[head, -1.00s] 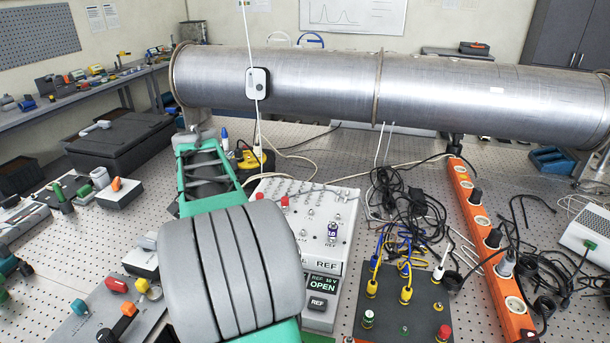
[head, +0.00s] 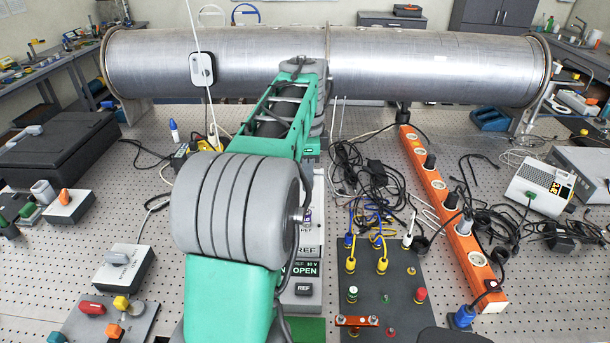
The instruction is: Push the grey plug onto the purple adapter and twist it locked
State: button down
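A small purple piece (head: 307,215), which looks like the purple adapter, stands on the white instrument box (head: 313,185). My arm covers most of that box and part of the purple piece. My gripper is not in view; the far end of my arm drops out of sight behind my own forearm. I cannot pick out the grey plug for certain.
A large metal pipe (head: 430,65) spans the back of the perforated table. An orange power strip (head: 437,190) and tangled black cables (head: 365,175) lie right of the box. A dark panel (head: 375,275) with coloured sockets is at front. A black case (head: 55,150) stands left.

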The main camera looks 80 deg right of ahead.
aim_at(306, 209)
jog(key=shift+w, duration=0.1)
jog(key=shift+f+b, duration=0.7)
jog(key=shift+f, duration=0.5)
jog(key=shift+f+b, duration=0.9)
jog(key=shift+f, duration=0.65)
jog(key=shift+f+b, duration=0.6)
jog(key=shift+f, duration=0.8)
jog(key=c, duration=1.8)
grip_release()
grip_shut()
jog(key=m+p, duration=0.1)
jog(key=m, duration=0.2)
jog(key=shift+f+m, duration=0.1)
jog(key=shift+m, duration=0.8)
